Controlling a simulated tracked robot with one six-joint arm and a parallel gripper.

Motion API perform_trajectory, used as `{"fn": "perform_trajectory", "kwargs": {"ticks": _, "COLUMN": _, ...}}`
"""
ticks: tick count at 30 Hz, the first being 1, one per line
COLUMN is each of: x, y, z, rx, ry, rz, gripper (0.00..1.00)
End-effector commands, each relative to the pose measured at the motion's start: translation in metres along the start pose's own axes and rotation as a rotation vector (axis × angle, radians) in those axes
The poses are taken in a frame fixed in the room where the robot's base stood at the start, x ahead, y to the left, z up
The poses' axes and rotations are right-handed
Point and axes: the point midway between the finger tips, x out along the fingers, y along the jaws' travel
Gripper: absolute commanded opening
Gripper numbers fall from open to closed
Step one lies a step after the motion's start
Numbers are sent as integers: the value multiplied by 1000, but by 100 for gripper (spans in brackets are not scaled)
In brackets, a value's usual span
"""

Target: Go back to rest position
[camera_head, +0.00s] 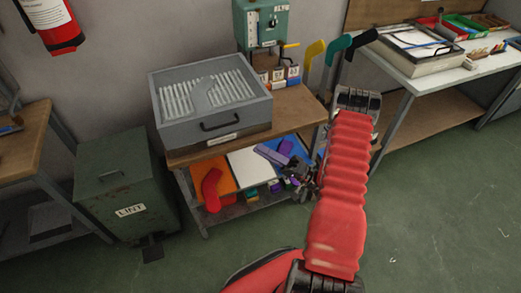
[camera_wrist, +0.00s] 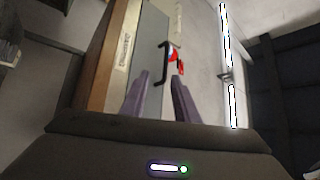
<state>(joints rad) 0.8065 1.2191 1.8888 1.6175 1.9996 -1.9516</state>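My gripper (camera_head: 276,158) is at the end of my red arm, in front of the lower shelf of the wooden bench in the head view. Its wrist is partly hidden behind my arm. In the wrist view the two purple-grey fingers of my gripper (camera_wrist: 160,76) stand apart with nothing held between them. Beyond them show a black handle (camera_wrist: 163,62) and a small red thing (camera_wrist: 180,64).
A grey box (camera_head: 212,125) with a ribbed top stands on the wooden bench (camera_head: 300,110). A red foot shape (camera_head: 211,188) lies on the lower shelf. A green lint bin (camera_head: 125,180) stands left. The floor (camera_head: 440,200) at right is clear.

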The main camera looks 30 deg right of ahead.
Motion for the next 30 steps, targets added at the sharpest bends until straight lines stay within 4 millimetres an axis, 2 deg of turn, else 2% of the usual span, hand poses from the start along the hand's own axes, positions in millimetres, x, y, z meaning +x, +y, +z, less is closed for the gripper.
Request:
{"fn": "perform_trajectory", "kwargs": {"ticks": 12, "x": 1, "y": 0, "z": 0, "rx": 8, "ry": -1, "rz": -1, "gripper": 28}}
{"fn": "perform_trajectory", "kwargs": {"ticks": 18, "x": 1, "y": 6, "z": 5, "rx": 131, "ry": -17, "rz": 26, "gripper": 28}}
{"fn": "perform_trajectory", "kwargs": {"ticks": 20, "x": 1, "y": 10, "z": 12, "rx": 208, "ry": -43, "rz": 47, "gripper": 28}}
{"fn": "perform_trajectory", "kwargs": {"ticks": 25, "x": -5, "y": 20, "z": 54, "rx": 487, "ry": -151, "rz": 136, "gripper": 28}}
{"fn": "perform_trajectory", "kwargs": {"ticks": 30, "x": -8, "y": 12, "z": 92, "rx": 721, "ry": -286, "rz": 249, "gripper": 28}}
